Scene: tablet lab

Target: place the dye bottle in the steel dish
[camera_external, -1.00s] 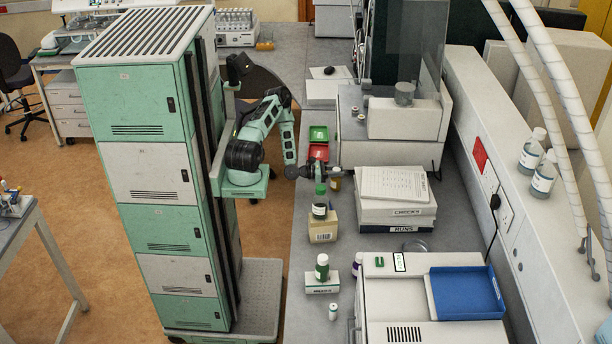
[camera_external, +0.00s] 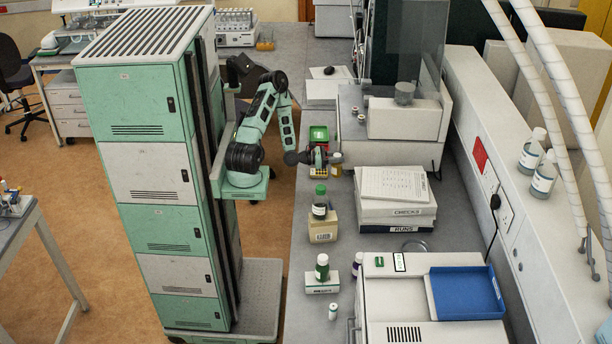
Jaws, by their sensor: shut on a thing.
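My gripper (camera_external: 325,157) is shut on a small amber-brown object (camera_external: 337,158), seemingly a bottle, at the far part of the bench beside the coloured trays. It is small and partly covered by the jaws, so I cannot read a label or confirm that it is the dye bottle.
A green-capped bottle (camera_external: 320,202) stands on a tan box (camera_external: 322,227). Stacked boxes (camera_external: 396,213) stand between my gripper and the metal rim. A white machine with a blue tray (camera_external: 466,293) fills the near right.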

